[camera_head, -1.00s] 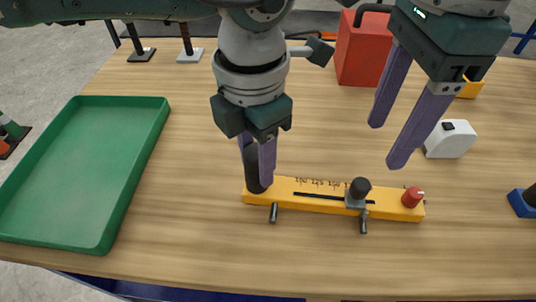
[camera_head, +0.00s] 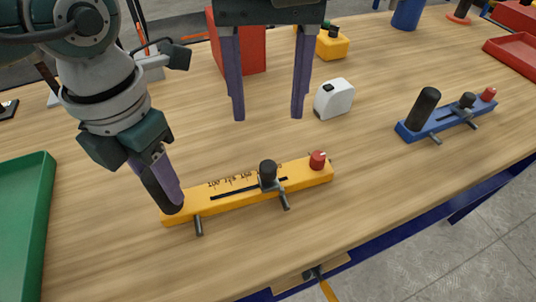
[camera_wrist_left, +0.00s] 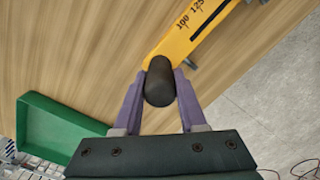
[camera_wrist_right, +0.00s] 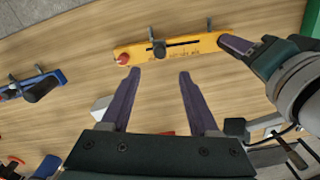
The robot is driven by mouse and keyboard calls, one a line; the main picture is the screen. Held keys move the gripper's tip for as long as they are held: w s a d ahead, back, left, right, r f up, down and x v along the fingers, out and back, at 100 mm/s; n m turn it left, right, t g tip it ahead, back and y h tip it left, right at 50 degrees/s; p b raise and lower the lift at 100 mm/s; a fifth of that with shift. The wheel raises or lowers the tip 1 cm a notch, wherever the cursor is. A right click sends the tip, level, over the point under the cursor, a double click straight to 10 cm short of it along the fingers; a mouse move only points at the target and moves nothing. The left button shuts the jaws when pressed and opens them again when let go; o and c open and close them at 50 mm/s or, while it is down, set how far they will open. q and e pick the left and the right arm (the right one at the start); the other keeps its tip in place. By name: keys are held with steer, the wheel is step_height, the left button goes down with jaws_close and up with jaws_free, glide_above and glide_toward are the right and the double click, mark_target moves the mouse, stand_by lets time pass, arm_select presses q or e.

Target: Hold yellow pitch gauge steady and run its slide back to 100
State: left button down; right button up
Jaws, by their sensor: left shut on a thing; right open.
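The yellow pitch gauge (camera_head: 240,194) lies flat on the table, with printed numbers along its back edge. Its black-knobbed slide (camera_head: 268,174) stands in the slot towards the right, short of the red knob (camera_head: 318,160) at the right end. My left gripper (camera_head: 168,190) is shut on the black post at the gauge's left end; the post (camera_wrist_left: 159,84) shows between its fingers in the left wrist view. The gauge also shows in the right wrist view (camera_wrist_right: 185,48). My right gripper (camera_head: 268,115) is open and empty, above the table behind the gauge.
A blue gauge (camera_head: 445,118) lies to the right. A white box-like item (camera_head: 334,98) sits behind the yellow gauge, near my right gripper. A green tray (camera_head: 25,225) is at the left, a red block (camera_head: 240,50) behind. The table in front of the gauge is clear.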

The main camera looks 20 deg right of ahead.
mark_target(267, 166)
step_height(267, 166, down, 11)
steer(key=shift+r, duration=0.15)
jaws_close()
stand_by(0.6)
stand_by(0.9)
